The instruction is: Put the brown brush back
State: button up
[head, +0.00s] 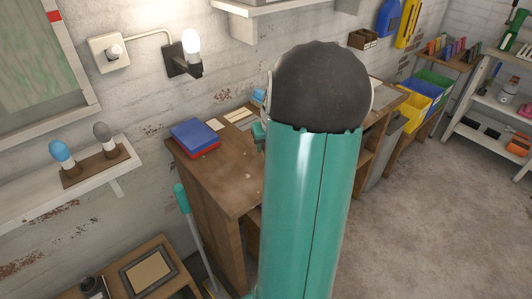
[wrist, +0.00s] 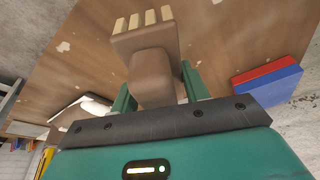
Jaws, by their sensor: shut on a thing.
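The brown brush (wrist: 152,62) shows in the wrist view, a rounded brown block with several cream bristle tufts at its far end. My gripper (wrist: 156,82) is shut on it, with one green finger on each side. The brown wooden desk top (wrist: 215,45) lies behind the brush; I cannot tell whether the brush touches it. In the head view my own arm hides the brush and most of my gripper, over the desk (head: 222,180).
A blue and red box (wrist: 268,84) lies on the desk right of my gripper in the wrist view, also in the head view (head: 195,136). Left are a wall shelf (head: 30,202) and a wooden holder (head: 96,165). Right are coloured bins (head: 430,88) and open floor.

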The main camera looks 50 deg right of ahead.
jog(key=shift+w+f, duration=0.25)
jog(key=shift+f, duration=0.05)
jog(key=shift+a+x, duration=0.15)
jog(key=shift+x, duration=0.7)
jog(key=shift+a+x, duration=0.15)
jog(key=shift+x, duration=0.7)
jog(key=shift+s+f, duration=0.2)
jog(key=o, duration=1)
jog(key=shift+f, duration=0.1)
jog(key=shift+c, duration=0.2)
